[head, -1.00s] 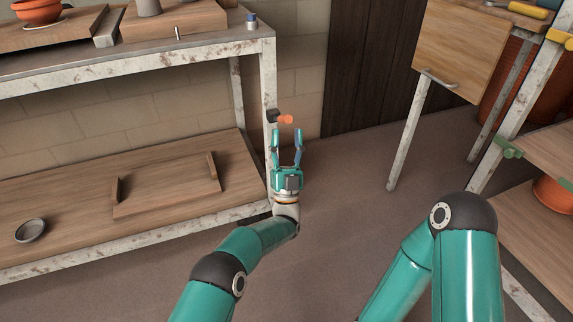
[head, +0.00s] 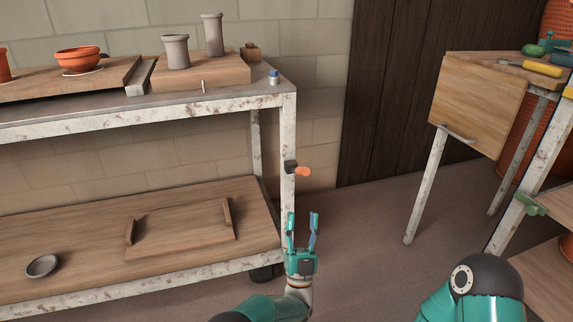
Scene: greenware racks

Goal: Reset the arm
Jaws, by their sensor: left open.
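My left gripper (head: 303,229) is open and empty, its teal fingers pointing up. It is in the lower middle of the head view, in front of the right leg of the metal rack (head: 288,140). It appears below an orange-tipped knob (head: 303,171) on that leg, and a gap shows between them in the picture. Part of my right arm shows at the lower right; its gripper is out of the picture.
The rack's top holds two grey cylinders (head: 212,35) (head: 176,52) and an orange bowl (head: 78,58). Its lower shelf holds a board with handles (head: 185,232) and a grey dish (head: 42,266). A wooden-fronted table (head: 478,101) stands right. Floor between is clear.

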